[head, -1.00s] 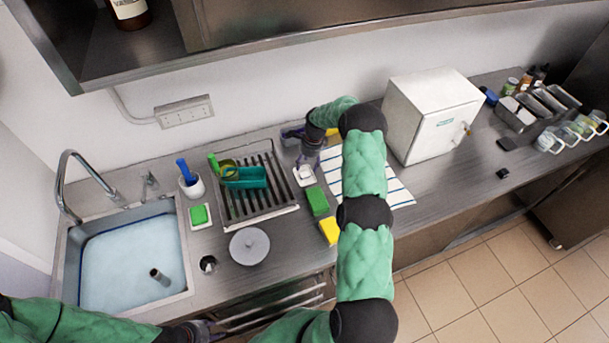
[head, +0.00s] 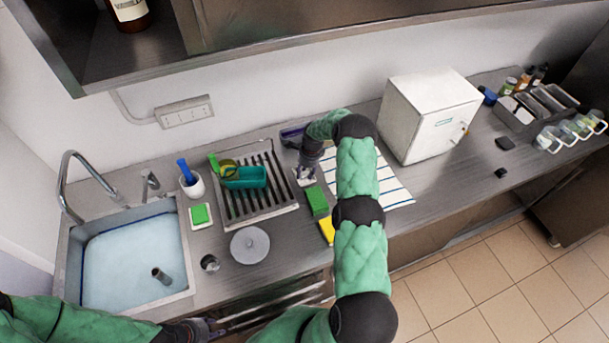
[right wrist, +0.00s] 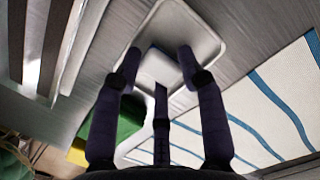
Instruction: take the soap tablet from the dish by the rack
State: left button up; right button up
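A white soap tablet (right wrist: 161,68) lies in a pale square dish (right wrist: 207,40) in the right wrist view. In the head view the dish (head: 298,178) stands just right of the dark slatted rack (head: 235,205), mostly hidden by my right gripper (head: 305,178). My right gripper (right wrist: 160,66) points down over the dish, its fingers spread around the tablet. Part of the tablet is hidden by the fingers, and I cannot tell whether they touch it. My left gripper (head: 200,328) is low at the front edge of the counter, and its fingers are unclear.
A green sponge (head: 317,201) and a yellow one (head: 327,230) lie in front of the dish. A striped cloth (head: 393,188) lies to the right, before a white box (head: 432,115). A teal scoop (head: 247,178) sits on the rack. A grey lid (head: 249,245) lies in front.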

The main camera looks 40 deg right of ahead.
jog(key=shift+c, duration=1.3)
jog(key=shift+r, duration=0.15)
